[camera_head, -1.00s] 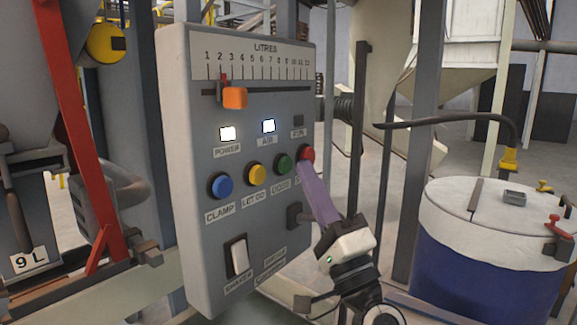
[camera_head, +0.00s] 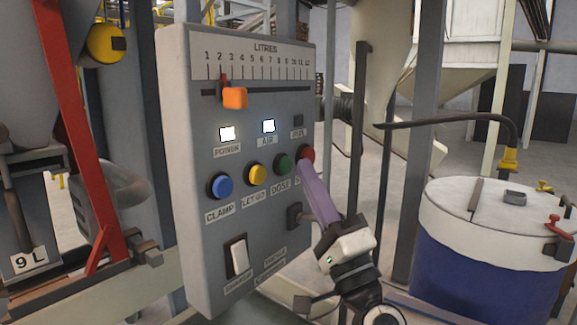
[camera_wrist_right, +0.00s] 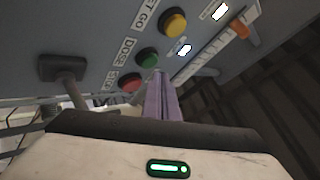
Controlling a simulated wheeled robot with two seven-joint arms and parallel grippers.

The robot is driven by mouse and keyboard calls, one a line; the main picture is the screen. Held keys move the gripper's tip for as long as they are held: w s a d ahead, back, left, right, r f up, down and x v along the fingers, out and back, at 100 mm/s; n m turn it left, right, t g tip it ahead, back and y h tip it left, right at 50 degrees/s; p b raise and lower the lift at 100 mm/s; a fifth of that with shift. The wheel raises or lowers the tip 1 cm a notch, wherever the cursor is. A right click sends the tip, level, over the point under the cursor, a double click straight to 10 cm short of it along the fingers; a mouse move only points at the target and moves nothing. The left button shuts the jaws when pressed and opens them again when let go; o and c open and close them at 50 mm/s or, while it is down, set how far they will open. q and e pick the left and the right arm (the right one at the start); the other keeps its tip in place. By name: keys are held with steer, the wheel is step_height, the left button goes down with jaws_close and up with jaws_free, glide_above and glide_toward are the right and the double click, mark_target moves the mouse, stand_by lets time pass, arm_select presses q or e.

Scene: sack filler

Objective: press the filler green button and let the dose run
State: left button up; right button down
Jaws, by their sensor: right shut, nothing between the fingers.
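The green button (camera_head: 282,164), labelled DOSE, is on the grey control panel (camera_head: 240,205), between the yellow button (camera_head: 257,174) and the red button (camera_head: 305,154). My right gripper (camera_head: 304,168) has its purple fingers shut and empty. In the head view its tips overlap the lower part of the red button, just right of the green one. In the right wrist view the fingertips (camera_wrist_right: 158,76) point at the panel close to the green button (camera_wrist_right: 148,57); I cannot tell whether they touch. The POWER and AIR lamps are lit white; the RUN lamp (camera_head: 298,120) is dark. My left gripper is out of view.
An orange slider (camera_head: 235,98) sits near the 2 to 3 mark of the litres scale. A blue button (camera_head: 220,186) and a white rocker switch (camera_head: 238,257) are on the panel. A blue and white drum (camera_head: 480,265) stands right. A grey post (camera_head: 417,150) rises behind my right arm.

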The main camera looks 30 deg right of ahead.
steer(key=shift+w, duration=0.1)
stand_by(0.6)
steer(key=shift+w+a, duration=0.15)
steer(key=shift+w, duration=0.15)
steer(key=shift+w+a, duration=0.2)
steer(key=shift+w, duration=0.25)
stand_by(0.7)
steer(key=shift+s+d, duration=0.35)
steer(key=shift+s, duration=0.55)
steer(key=s, duration=0.1)
steer(key=s+d, duration=0.1)
steer(key=s, duration=0.1)
steer(key=s+d, duration=0.1)
steer(key=s, duration=0.1)
steer(key=shift+s+d, duration=0.15)
steer(key=shift+s, duration=0.1)
stand_by(0.6)
